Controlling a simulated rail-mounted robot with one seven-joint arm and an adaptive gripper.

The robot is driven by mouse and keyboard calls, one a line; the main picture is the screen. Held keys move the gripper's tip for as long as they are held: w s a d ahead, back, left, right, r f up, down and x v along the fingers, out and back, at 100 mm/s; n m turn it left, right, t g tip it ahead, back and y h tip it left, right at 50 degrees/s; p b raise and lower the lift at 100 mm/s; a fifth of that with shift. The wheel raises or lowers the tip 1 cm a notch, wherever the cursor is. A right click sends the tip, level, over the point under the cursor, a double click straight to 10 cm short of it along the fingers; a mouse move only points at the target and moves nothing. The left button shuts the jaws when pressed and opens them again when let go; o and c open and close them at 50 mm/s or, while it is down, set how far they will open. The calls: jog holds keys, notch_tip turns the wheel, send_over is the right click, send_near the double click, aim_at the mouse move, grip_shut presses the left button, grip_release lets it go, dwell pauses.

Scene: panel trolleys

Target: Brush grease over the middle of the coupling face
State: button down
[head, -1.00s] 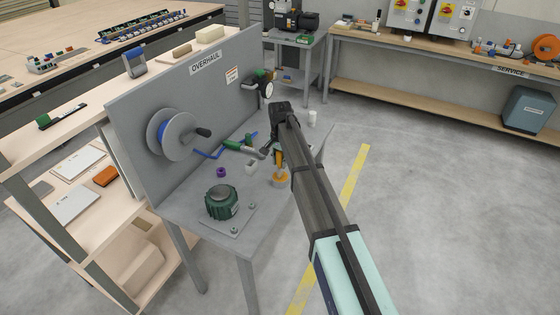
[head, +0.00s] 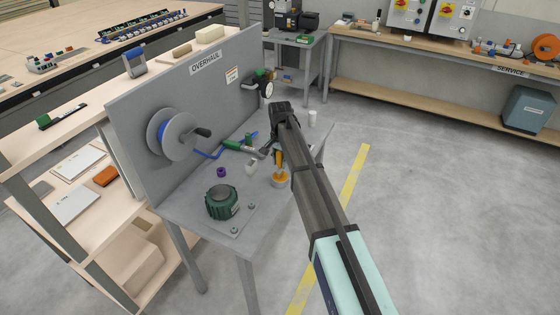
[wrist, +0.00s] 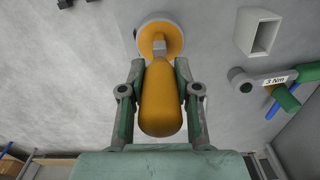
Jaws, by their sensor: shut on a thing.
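My gripper (wrist: 160,88) is shut on the orange handle of a brush (wrist: 161,105), with one finger on each side. In the head view the brush handle (head: 279,158) stands roughly upright beside my arm. The brush's grey neck points into or over a round pot with a pale rim and orange contents, the grease pot (wrist: 172,26); the bristles are hidden. The pot (head: 281,181) stands near the right edge of the grey bench. I cannot tell whether that top is the coupling face.
A pale open box (wrist: 260,32) and a green-handled wrench marked 3 Nm (wrist: 277,78) lie near the pot. A purple ring (head: 221,172) lies behind the green unit. The upright OVERHAUL panel (head: 150,110) with a reel (head: 170,136) bounds the bench on the left.

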jog(key=shift+r+p, duration=1.6)
jog(key=shift+r, duration=1.85)
